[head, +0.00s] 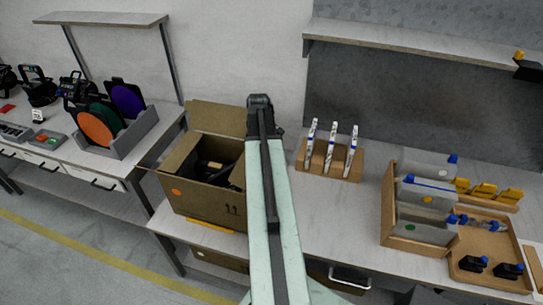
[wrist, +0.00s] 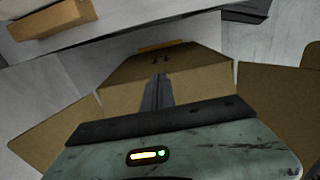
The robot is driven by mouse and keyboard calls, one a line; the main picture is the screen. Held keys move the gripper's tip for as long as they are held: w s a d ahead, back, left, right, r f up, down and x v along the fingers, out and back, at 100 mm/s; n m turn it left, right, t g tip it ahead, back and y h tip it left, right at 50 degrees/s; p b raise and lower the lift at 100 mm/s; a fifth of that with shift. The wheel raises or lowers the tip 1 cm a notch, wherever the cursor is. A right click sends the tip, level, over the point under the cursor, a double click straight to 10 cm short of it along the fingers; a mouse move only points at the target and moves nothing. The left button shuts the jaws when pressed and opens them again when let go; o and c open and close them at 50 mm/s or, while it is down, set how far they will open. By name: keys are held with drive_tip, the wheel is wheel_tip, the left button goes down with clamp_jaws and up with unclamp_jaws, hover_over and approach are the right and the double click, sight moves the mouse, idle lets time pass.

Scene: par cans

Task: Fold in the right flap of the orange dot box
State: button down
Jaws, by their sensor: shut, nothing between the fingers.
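The orange dot box (head: 204,203) is an open brown carton on the bench, left of my arm in the head view. Its orange dot (head: 176,191) is on the front face. Its back flap (head: 217,118) stands up; dark items lie inside. My arm covers the box's right side there. In the wrist view, the front face with the arrows (wrist: 190,65) is at the top middle. One side flap (wrist: 48,130) spreads out at left, another (wrist: 270,95) at right. My gripper (wrist: 159,82) is shut and empty over the box; its tip is hidden in the head view.
A pen rack (head: 328,162) stands right of my arm. Farther right are a crate of folders (head: 388,205) and a tray (head: 463,268). A rack of coloured discs (head: 138,130) is on the left bench. A shelf (head: 430,45) overhangs the back.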

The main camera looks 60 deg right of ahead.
wheel_tip(320, 180, up, 12)
drive_tip(key=s+d+p, duration=0.1)
drive_tip(key=s+p, duration=0.1)
drive_tip(key=p, duration=1)
drive_tip(key=shift+s, duration=0.4)
